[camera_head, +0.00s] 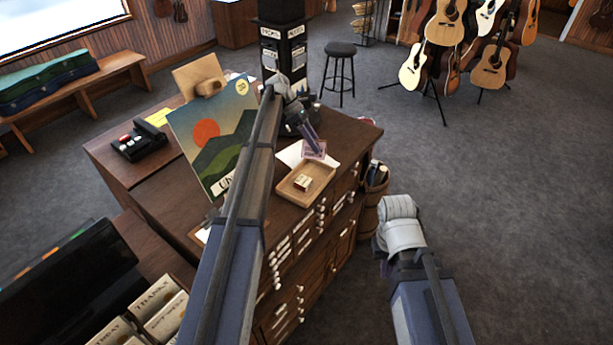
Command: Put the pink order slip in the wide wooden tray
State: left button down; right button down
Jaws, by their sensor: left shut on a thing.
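The pink order slip (315,150) is held at the tips of my left gripper (313,147), which is shut on it. They are over the counter, just beyond the far side of the wide wooden tray (284,191). I cannot tell how high the slip is above the counter. The tray lies near the counter's right edge, with a small pale block (303,183) in it. My right arm comes in at the lower right, but its gripper does not show.
White paper (291,154) lies on the counter (346,136) behind the tray. A painted album cover (213,135) stands to the left, near a black and red device (139,141). A wooden bucket (368,212) stands beside the counter. Open carpet is to the right.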

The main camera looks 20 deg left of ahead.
pick_arm(q)
jog(key=b, duration=1)
send_near(322, 177)
jog(key=shift+x, duration=2.2)
jog(key=shift+w+a, duration=0.1)
jog(key=shift+r, duration=0.1)
jog(key=shift+c, duration=2.3)
grip_release()
